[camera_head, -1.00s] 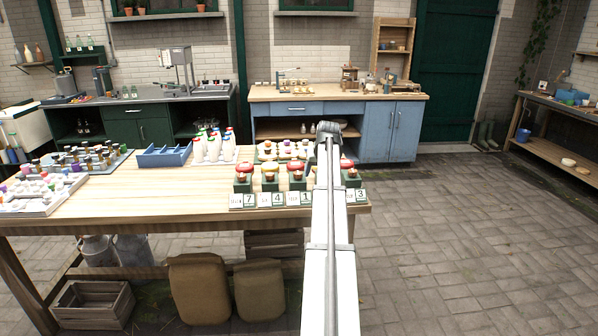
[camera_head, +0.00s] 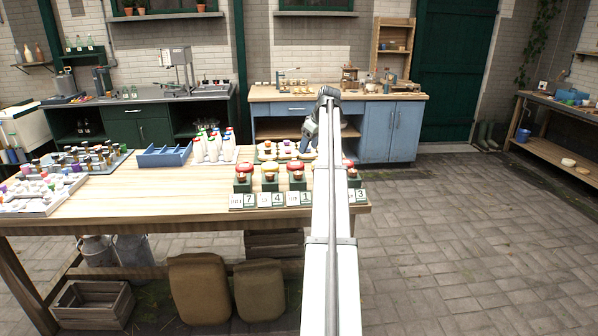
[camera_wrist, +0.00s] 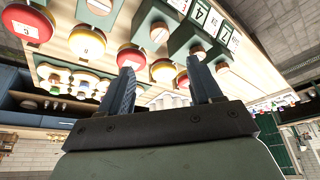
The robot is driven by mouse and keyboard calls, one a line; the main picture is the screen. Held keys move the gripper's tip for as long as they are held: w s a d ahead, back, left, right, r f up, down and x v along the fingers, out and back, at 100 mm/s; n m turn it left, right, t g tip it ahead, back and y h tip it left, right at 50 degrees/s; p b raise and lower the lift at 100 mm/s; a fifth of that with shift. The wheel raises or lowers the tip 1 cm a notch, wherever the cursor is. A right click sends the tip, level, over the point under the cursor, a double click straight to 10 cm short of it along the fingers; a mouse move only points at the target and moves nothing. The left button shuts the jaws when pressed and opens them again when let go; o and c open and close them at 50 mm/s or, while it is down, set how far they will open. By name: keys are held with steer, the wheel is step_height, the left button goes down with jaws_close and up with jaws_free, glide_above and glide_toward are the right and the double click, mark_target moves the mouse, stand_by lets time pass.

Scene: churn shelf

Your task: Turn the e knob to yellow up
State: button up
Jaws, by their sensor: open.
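Several round knobs with red and yellow tops show in the wrist view, among them a red one (camera_wrist: 28,22), a yellow one (camera_wrist: 87,40) and a red one (camera_wrist: 131,60). Some carry small white labels, too small to read surely, so I cannot tell which is the e knob. In the head view, red-topped knobs (camera_head: 244,168) stand in a row on green blocks at the table's front right, partly hidden by my arm. My gripper (camera_wrist: 160,84) is open and empty, its fingers apart from the knobs.
Number cards (camera_head: 250,200) stand in front of the green blocks. White bottles (camera_head: 213,147), a blue tray (camera_head: 164,155) and trays of small jars (camera_head: 85,160) are on the table's left part. The table middle (camera_head: 160,195) is clear.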

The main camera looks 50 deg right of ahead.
mark_target(298, 173)
steer(key=x, duration=1.3)
steer(key=shift+w+f, duration=0.1)
steer(key=shift+f, duration=0.05)
steer(key=c, duration=1)
